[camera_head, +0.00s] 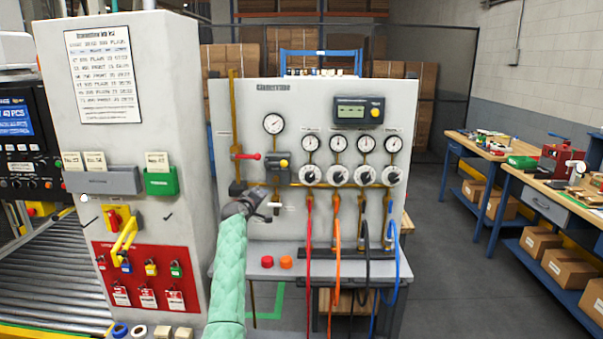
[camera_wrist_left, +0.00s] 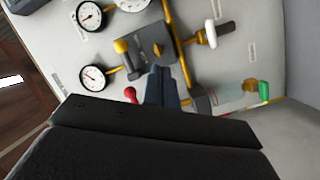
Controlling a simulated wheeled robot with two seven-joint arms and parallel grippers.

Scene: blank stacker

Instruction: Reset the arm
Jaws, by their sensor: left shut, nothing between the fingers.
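My left arm, in a pale green sleeve, rises in the middle of the head view. Its dark gripper (camera_head: 268,203) is in front of the lower left part of the grey gauge panel (camera_head: 240,135). The gripper is shut and empty. In the left wrist view the closed fingers (camera_wrist_left: 160,76) point at a grey box with a yellow knob (camera_wrist_left: 122,46). I cannot tell whether they touch the panel. A red-handled valve (camera_head: 248,156) is just above the gripper in the head view. My right gripper is not in view.
The panel carries several gauges (camera_head: 274,124), white knobs (camera_head: 338,175) and coloured hoses (camera_head: 310,240). Left stands a grey cabinet with a red lockout board (camera_head: 140,275), beside a roller conveyor (camera_head: 50,295). Workbenches (camera_head: 540,195) stand at right. The floor (camera_head: 450,280) between is clear.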

